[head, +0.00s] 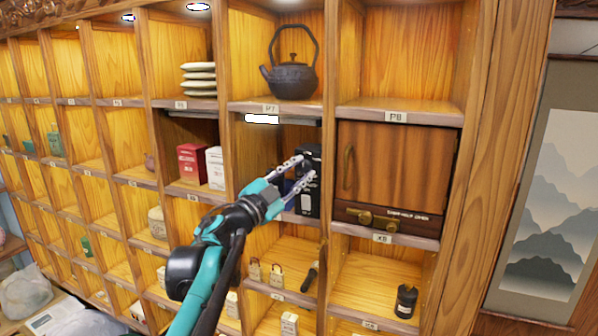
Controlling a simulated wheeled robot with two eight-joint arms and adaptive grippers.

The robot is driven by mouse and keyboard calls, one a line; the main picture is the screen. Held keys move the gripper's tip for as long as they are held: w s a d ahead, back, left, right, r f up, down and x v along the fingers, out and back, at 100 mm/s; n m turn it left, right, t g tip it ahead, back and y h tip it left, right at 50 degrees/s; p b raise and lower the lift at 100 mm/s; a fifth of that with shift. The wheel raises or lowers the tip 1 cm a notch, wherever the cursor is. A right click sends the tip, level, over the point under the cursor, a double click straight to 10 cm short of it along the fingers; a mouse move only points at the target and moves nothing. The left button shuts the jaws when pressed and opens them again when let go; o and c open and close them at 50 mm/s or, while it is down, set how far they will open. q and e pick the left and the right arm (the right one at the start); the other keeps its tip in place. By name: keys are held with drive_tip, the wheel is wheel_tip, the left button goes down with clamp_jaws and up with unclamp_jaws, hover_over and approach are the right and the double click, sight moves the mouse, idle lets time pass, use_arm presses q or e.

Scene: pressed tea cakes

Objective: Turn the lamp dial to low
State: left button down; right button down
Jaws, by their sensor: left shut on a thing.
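My left gripper (306,167) reaches into the open compartment below the one marked P7. It is shut on a tall black box (309,197) at that compartment's right side. The fingers hide part of the box's upper front. Two brass knobs (365,217) (393,222) sit on a dark strip below a closed wooden door, right of the gripper and apart from it. I cannot tell whether either is the lamp dial; their small lettering is not readable. A bright white strip (262,119) shows under the P7 shelf. My right gripper is not in view.
A dark teapot (292,79) stands above the gripper. Red (191,164) and white (215,167) boxes stand to its left. A dark blue item (287,187) is partly hidden behind the gripper. Wooden dividers bound each compartment. A small black jar (405,302) stands lower right.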

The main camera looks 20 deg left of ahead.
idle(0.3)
use_arm(q)
drive_tip(key=c, duration=1.2)
unclamp_jaws()
drive_tip(key=shift+s, duration=0.15)
drive_tip(key=v, duration=1.1)
drive_tip(key=shift+s+f, duration=0.15)
drive_tip(key=shift+s, duration=0.2)
drive_tip(key=shift+a, duration=0.1)
